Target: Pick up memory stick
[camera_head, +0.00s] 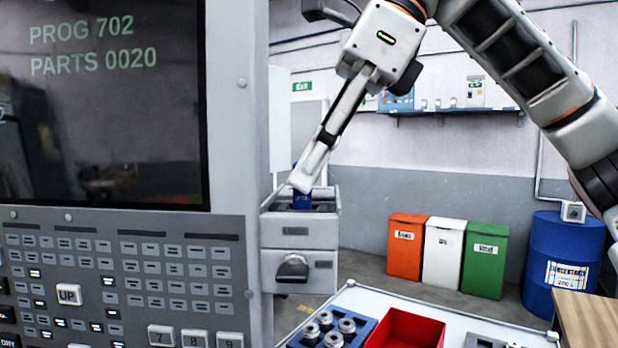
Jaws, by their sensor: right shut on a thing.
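My right gripper (301,186) reaches down from the upper right to the grey box (292,238) beside the control panel. It is shut on a small blue object at its fingertips, which looks like the memory stick (302,201). The blue object is at the open top of the box, in front of its back wall. Its lower end is hidden by the front rim, so I cannot tell whether it touches anything inside. My left gripper is not in view.
The control panel (120,280) with its screen fills the left side. A white-edged table at the bottom holds a blue tray (362,325) of metal parts and a red bin (408,328). Orange, white and green bins and a blue drum (562,262) stand behind.

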